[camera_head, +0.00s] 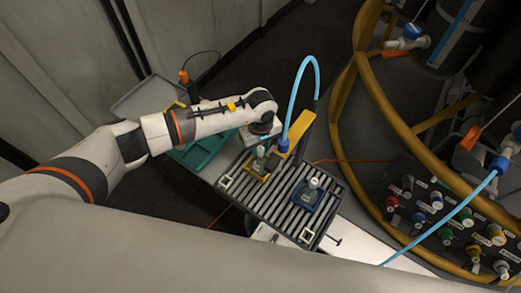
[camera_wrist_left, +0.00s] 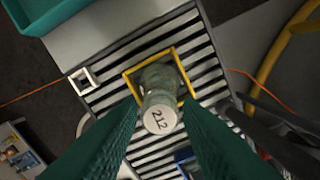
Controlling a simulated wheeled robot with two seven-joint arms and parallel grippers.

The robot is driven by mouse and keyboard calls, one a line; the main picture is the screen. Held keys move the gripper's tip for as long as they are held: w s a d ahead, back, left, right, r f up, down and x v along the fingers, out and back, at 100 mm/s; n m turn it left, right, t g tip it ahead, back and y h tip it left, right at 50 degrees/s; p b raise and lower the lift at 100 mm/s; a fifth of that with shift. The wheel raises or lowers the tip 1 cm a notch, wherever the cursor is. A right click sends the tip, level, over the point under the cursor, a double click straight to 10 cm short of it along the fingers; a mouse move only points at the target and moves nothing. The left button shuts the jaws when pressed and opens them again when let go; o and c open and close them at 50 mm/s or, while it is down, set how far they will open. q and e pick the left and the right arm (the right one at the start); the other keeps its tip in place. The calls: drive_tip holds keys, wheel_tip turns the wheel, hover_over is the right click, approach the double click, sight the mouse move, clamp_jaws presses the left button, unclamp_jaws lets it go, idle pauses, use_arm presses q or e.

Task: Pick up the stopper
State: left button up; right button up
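A pale round stopper marked 212 (camera_wrist_left: 160,119) tops a grey-green bottle (camera_wrist_left: 160,76) in the left wrist view. The bottle stands inside a yellow square frame (camera_wrist_left: 171,51) on a slatted rack (camera_head: 247,198). My left gripper (camera_wrist_left: 161,108) has its two dark green fingers on either side of the stopper, with a gap visible on each side. It is open and holds nothing. In the head view my left arm reaches over the rack's back corner, and the wrist partly covers this spot. My right gripper is not in view.
A second bottle with a pale top (camera_head: 314,183) stands in a blue frame near the rack's right side. A blue hose (camera_head: 293,91) loops up beside a yellow bracket (camera_head: 301,125). A teal tray (camera_head: 201,149) lies left of the rack. A yellow ring rail (camera_head: 376,88) bounds the right.

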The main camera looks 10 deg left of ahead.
use_arm(q)
drive_tip(key=c, duration=0.4)
drive_tip(key=shift+o, duration=0.2)
wheel_tip(320, 180, up, 10)
drive_tip(key=b, duration=0.2)
wheel_tip(320, 180, up, 4)
drive_tip(key=r+p, duration=0.1)
drive_tip(key=p, duration=0.1)
hover_over(260, 148)
drive_tip(key=shift+d+f, duration=0.1)
drive_tip(key=shift+f, duration=0.1)
drive_tip(key=shift+s, duration=0.1)
idle(0.3)
